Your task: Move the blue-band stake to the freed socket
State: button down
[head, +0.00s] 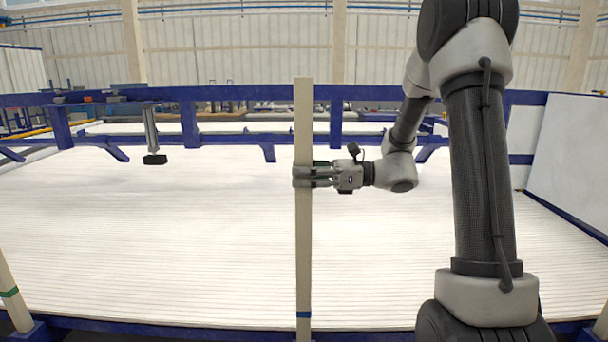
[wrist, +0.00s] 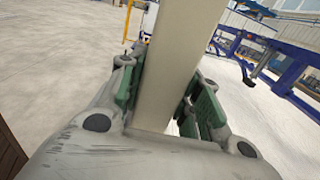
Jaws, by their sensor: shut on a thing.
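The blue-band stake (head: 304,240) is a long pale post standing upright in the middle of the head view. Its blue band (head: 303,314) shows near the bottom of the picture, and its lower end is out of frame. My gripper (head: 304,176) is shut around the stake at about mid-height, reaching in from the right. In the wrist view the stake (wrist: 172,65) passes between the green finger pads (wrist: 163,105). A blue socket (head: 28,330) at the lower left holds a leaning green-band stake (head: 12,292). I cannot tell which socket is the freed one.
A blue frame rail (head: 240,93) with posts runs across behind the stake. A white slatted surface (head: 180,240) spreads beyond it. A blue base bar (head: 150,325) runs along the front. Another stake (head: 602,322) stands at the right edge. A white panel (head: 570,155) stands at right.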

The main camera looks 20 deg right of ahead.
aim_at(304, 85)
jog(key=shift+r, duration=4.45)
jog(key=shift+r, duration=6)
